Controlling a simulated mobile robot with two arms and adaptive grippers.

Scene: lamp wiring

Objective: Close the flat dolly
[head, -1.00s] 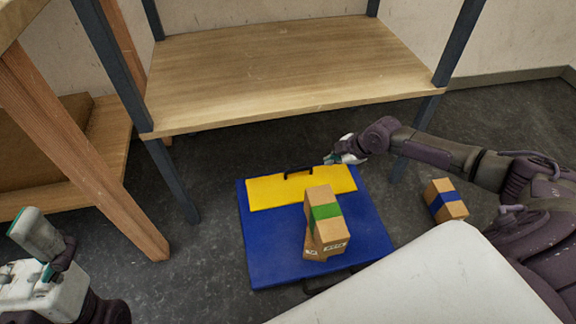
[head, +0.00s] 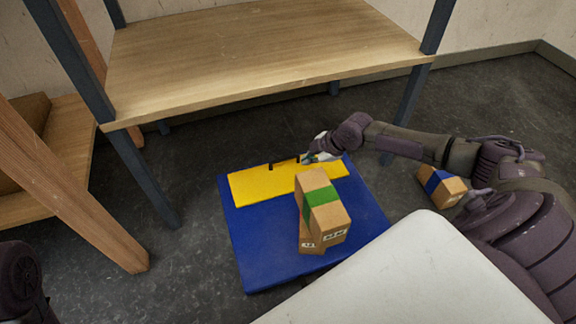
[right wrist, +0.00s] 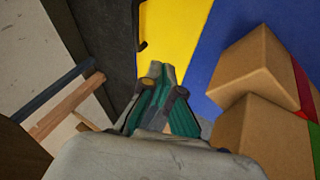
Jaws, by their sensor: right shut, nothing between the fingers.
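The flat dolly (head: 255,250) is a blue platform on the floor with a yellow panel (head: 262,184) along its far side. My right gripper (head: 307,158) is at the handle's right end, over the panel's far edge. In the right wrist view its fingers (right wrist: 162,75) are shut and empty. I cannot tell whether they touch the handle. My left gripper is out of view; only a dark arm part shows at the lower left.
A green-banded cardboard box (head: 322,203) rests on another box (head: 308,238) on the dolly. A blue-banded box (head: 441,187) lies on the floor to the right. A wooden shelf (head: 260,55) with dark legs stands behind the dolly. Floor to the dolly's left is bare.

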